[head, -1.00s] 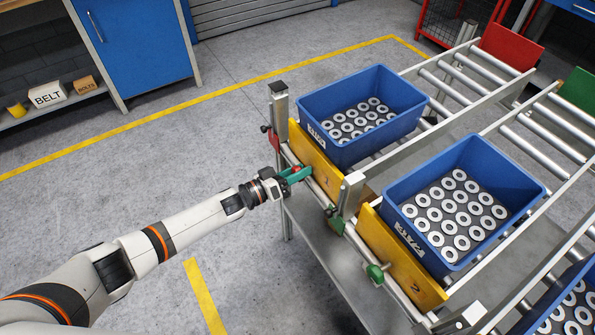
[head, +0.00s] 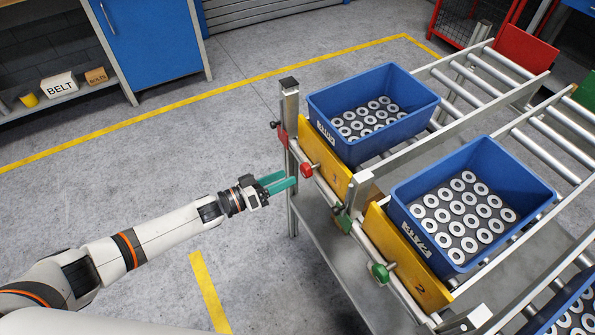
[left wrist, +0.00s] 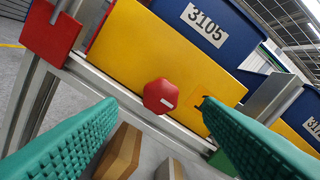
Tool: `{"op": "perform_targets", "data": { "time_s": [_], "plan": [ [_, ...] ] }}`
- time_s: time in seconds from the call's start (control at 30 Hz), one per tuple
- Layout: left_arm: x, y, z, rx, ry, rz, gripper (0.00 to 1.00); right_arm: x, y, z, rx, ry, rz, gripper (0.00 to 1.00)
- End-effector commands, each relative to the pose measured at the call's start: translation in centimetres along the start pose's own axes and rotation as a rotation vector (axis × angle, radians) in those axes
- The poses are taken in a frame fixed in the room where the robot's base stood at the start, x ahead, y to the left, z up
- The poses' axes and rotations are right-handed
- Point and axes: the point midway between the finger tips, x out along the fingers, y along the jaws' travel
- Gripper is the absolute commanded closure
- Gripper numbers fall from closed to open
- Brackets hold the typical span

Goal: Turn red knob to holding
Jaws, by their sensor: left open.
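The red knob (head: 306,169) sits on the front rail of the conveyor rack, below the yellow plate marked 1 (head: 322,168). In the left wrist view the red knob (left wrist: 160,96) is a faceted disc with a short white mark near its right side. My left gripper (head: 279,183) is open and empty, a short way to the left of the knob and apart from it. In the left wrist view its green ribbed fingers stand wide apart, with the knob seen beyond and between them. My right gripper is in no view.
A blue crate with ring parts (head: 330,105) stands behind plate 1. A second blue crate (head: 395,200) stands behind yellow plate 2 (head: 420,267). A green knob (head: 380,272) is further along the rail. A red plate (left wrist: 52,32) is at the rack's left corner. Open floor lies left.

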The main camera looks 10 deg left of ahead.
Motion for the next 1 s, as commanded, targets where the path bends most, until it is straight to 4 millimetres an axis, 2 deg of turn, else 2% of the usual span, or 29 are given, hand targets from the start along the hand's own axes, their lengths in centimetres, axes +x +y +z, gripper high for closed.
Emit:
{"op": "perform_targets", "data": {
  "time_s": [0.1,0.3,0.9,1.0],
  "plan": [
    [-2.3,0.1,-0.1,-0.001,0.000,0.000,0.40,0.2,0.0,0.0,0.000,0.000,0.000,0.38],
    [-4.3,0.0,0.0,-0.001,-0.001,0.000,0.40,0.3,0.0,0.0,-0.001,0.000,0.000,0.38],
    [-4.5,0.0,0.0,0.000,-0.002,0.001,0.40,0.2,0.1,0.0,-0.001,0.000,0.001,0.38],
    [-4.7,1.2,-0.8,0.020,-0.005,0.052,0.40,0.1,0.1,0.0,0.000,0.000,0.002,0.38]
  ]
}}
